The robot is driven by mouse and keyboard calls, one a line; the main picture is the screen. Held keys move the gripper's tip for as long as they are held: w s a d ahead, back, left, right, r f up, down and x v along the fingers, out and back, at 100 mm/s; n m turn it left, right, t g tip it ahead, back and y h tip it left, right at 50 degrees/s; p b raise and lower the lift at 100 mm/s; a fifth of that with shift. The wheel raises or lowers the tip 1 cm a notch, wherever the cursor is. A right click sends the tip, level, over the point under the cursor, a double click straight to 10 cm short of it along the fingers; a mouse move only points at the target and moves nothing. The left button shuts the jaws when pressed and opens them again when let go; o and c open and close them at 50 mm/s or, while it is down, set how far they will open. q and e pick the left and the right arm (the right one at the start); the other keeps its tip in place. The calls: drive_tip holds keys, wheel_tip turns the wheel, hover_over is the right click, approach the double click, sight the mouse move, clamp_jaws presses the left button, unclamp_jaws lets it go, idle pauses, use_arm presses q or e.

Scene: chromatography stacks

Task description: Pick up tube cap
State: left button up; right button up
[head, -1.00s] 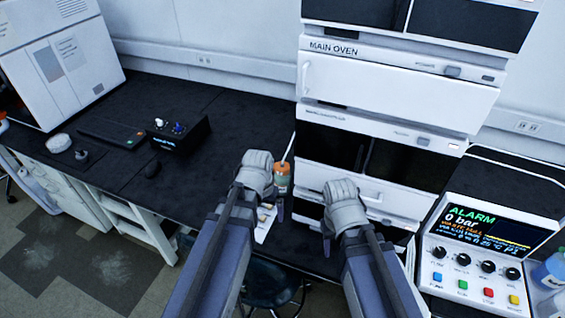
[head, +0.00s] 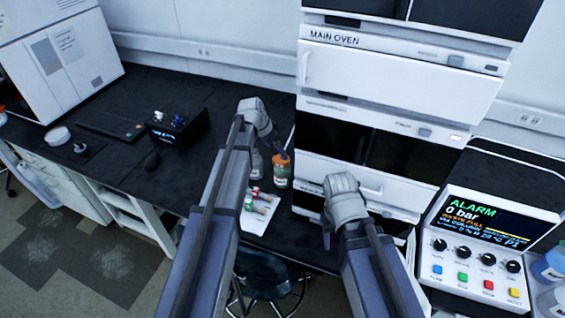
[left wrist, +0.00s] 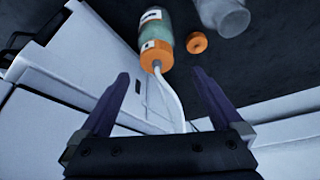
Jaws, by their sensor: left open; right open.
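A loose orange cap (left wrist: 197,42) with a hole in its middle lies on the black bench in the left wrist view. It stands beside a bottle with an orange cap and a white tube (left wrist: 155,50); this bottle also shows in the head view (head: 281,172). I cannot make out the loose cap in the head view. My left gripper (head: 279,148) is open and empty above the bench near the bottles; in the left wrist view its fingers (left wrist: 160,80) are apart, with the cap beyond the right fingertip. My right gripper (head: 327,232) is open in front of the oven stack.
A clear bottle (left wrist: 224,14) stands close to the loose cap. Small vials with red and green caps lie on a white sheet (head: 262,222) at the bench's front. The oven stack (head: 400,80) rises on the right.

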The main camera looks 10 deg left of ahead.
sight(281, 159)
use_arm(q)
drive_tip(key=shift+s+b+x, duration=0.15)
drive_tip(key=shift+b+x, duration=1.2)
drive_tip(key=shift+x, duration=0.3)
drive_tip(key=shift+s+b+x, duration=0.1)
drive_tip(key=shift+b+x, duration=1.25)
drive_tip(key=shift+x, duration=0.3)
drive_tip(key=shift+d, duration=0.1)
drive_tip(key=shift+r, duration=0.1)
drive_tip(key=shift+c, duration=0.2)
drive_tip(key=c, duration=1.4)
drive_tip(key=shift+r, duration=0.1)
wheel_tip(281, 159, up, 10)
drive_tip(key=p, duration=1)
